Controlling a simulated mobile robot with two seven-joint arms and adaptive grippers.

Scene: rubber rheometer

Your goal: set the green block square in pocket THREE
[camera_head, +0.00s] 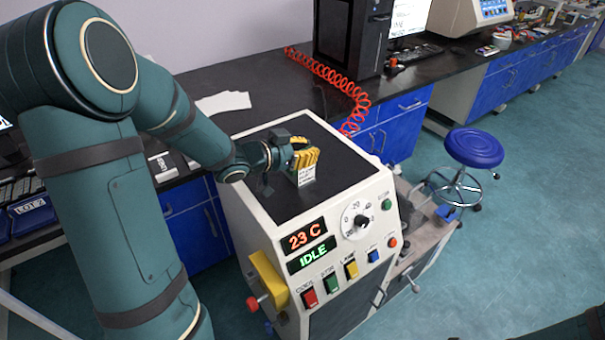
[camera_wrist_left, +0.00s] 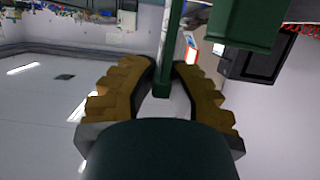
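I do not see a green block or a pocket marked THREE for certain in either view. My left gripper (camera_head: 305,157) is over the black top of the white rheometer, with its yellow ridged fingers near a small white card with print (camera_head: 306,176). In the left wrist view the two fingers (camera_wrist_left: 166,66) stand apart, with a gap and background showing between them. A dark green upright bar shows behind the gap; I cannot tell what it belongs to. No held object is clear. My right gripper is not in view.
The rheometer front (camera_head: 350,250) shows "23 C" and "IDLE", a dial and coloured buttons. A yellow part (camera_head: 266,277) with a red knob juts from its left. A red coiled hose (camera_head: 335,80) lies behind. A blue stool (camera_head: 474,148) stands right; floor there is open.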

